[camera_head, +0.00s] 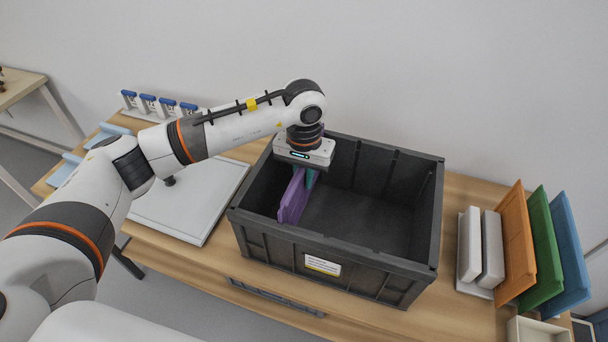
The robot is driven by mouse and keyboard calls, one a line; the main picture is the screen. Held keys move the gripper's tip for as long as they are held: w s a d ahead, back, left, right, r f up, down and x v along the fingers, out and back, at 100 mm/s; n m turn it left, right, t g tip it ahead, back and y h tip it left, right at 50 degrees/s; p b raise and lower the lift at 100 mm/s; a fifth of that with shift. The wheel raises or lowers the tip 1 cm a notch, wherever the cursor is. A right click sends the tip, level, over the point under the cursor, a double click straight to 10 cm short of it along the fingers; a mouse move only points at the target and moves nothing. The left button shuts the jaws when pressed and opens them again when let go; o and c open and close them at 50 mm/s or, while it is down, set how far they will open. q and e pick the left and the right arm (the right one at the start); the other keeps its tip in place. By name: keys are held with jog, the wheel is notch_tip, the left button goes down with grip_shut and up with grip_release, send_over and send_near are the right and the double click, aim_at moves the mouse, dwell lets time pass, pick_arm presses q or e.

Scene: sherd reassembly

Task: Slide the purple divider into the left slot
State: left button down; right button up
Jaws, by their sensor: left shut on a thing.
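The purple divider (292,200) is inside the black crate (335,250), in its left part. It stands roughly upright and runs from near the front wall toward the back. My left gripper (304,172) comes down from above over the crate and is shut on the purple divider near its upper back end. The gripper's body hides part of the divider. The left slot and the divider's lower edge are too hidden to tell whether the divider sits in a slot. My right gripper is not in view.
Orange (516,245), green (543,250) and blue (569,255) panels stand at the right, beside two pale blocks (481,245). A white board (190,205) lies left of the crate. Several blue-topped items (168,104) stand at the back left. The crate's right part is empty.

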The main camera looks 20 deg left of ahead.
aim_at(304, 205)
pick_arm(q)
jog(key=shift+f+b, duration=2.85)
jog(key=shift+f, duration=0.25)
jog(key=c, duration=1.3)
grip_release()
jog(key=shift+c, duration=0.2)
notch_tip(304, 205, up, 12)
jog(key=shift+r+b, duration=0.1)
jog(key=shift+b, duration=0.25)
